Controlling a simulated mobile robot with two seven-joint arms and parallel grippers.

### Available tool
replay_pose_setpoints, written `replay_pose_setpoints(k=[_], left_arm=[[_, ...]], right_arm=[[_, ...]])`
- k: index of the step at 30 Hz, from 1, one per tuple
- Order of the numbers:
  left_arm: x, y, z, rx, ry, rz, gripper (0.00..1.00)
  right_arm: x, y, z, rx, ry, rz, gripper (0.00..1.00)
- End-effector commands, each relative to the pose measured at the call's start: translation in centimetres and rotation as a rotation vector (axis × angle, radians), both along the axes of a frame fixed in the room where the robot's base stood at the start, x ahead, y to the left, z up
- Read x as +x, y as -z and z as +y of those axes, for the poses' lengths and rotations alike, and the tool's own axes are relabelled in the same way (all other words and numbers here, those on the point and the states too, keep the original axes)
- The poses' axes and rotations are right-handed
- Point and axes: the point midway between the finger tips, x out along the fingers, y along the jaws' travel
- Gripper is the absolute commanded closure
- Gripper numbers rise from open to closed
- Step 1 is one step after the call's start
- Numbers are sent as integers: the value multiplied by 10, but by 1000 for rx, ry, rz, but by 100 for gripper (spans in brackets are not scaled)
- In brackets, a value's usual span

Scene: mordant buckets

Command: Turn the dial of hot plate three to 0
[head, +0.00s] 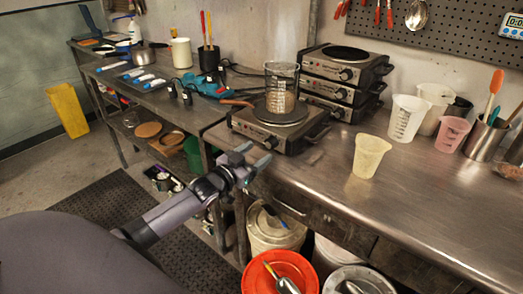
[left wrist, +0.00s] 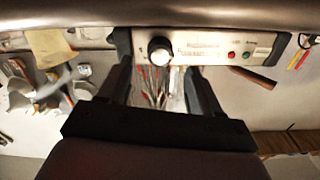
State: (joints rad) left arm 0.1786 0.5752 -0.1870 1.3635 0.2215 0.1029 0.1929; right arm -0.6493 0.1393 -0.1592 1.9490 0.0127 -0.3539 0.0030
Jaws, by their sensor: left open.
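A hot plate (head: 243,127) stands alone near the bench's front edge, with a beaker of brown contents (head: 280,88) on top. Its front panel and round dial (left wrist: 160,52) show in the left wrist view, the dial between my fingers in that picture and apart from them as far as I can tell. The dial's setting is too small to read. My left gripper (head: 251,157) is open and empty, just in front of that panel. Several more hot plates (head: 345,75) are stacked behind to the right. No number marking hot plate three is legible. My right gripper is not in view.
A cream cup (head: 369,155), clear measuring jugs (head: 407,118) and a metal tool holder (head: 485,138) stand to the right. A red bucket (head: 254,277) and other pails sit below the bench edge. The bench (head: 440,200) at front right is clear.

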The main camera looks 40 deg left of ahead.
Motion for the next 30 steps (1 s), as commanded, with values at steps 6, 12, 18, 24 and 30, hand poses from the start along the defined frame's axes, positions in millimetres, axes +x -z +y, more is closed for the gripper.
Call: replay_pose_setpoints(k=[6, 12, 18, 24, 30], left_arm=[[-22, 0, 1, 0, 0, 1, 36], [-29, 0, 2, 1, 0, 0, 36], [-29, 0, 2, 1, 0, 0, 36], [-29, 0, 2, 0, 0, 0, 36], [-32, 5, -2, -2, 3, 11, 36]], right_arm=[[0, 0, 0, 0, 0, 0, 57], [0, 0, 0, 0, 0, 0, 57], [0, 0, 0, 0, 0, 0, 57], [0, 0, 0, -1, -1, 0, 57], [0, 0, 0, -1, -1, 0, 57]])
